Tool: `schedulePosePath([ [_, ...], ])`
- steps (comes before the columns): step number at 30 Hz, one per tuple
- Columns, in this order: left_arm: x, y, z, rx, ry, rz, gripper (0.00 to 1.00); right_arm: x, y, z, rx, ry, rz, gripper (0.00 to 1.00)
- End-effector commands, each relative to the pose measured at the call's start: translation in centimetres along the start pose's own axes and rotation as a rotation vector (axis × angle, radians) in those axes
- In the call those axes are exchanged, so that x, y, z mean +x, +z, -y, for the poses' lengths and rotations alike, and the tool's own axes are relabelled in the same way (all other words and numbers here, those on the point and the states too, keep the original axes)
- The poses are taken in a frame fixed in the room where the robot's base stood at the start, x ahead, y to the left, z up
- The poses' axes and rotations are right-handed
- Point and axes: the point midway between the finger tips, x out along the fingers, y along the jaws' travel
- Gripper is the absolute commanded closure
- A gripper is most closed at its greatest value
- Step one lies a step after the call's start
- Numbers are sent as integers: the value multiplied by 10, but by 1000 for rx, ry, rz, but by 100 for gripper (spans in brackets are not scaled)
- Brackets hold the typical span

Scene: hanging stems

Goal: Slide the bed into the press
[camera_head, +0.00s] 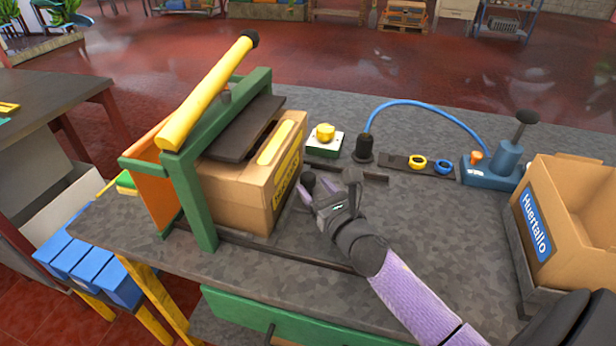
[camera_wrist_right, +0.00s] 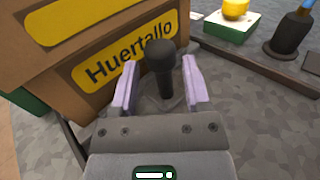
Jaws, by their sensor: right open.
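The press has a green frame (camera_head: 203,205), a yellow lever (camera_head: 205,92) raised at a slant, and a dark plate (camera_head: 243,128). A closed cardboard box (camera_head: 232,192) stands partly inside the frame below the plate; its near end sticks out to the right. The bed beneath it is mostly hidden. A black knob (camera_wrist_right: 160,58) stands upright before the box's labelled face, also seen in the head view (camera_head: 308,177). My right gripper (camera_head: 320,190) is open, its two lilac fingers either side of the knob's post. My left gripper is out of view.
Dark rails (camera_head: 290,252) run along the grey tabletop (camera_head: 440,235) from the press. A yellow button box (camera_head: 324,140) and a blue-hosed valve unit (camera_head: 490,170) stand behind. An open cardboard box (camera_head: 575,235) is at right. The middle tabletop is clear.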

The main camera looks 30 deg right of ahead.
Motion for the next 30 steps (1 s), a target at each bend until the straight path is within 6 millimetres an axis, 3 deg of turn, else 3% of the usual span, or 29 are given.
schedulePosePath([
  [6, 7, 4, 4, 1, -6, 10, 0, 30, -1, 0, -2, -1, 0, 40],
  [16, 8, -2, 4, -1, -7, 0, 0, 36, 0, 0, -2, -1, -1, 40],
  [17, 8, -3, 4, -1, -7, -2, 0, 36, 0, 0, -2, -1, -1, 42],
  [25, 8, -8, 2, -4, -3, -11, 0, 35, 0, 0, -1, -1, -1, 100],
  [30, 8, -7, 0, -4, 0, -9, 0, 35, 0, 0, -1, -1, -1, 100],
])
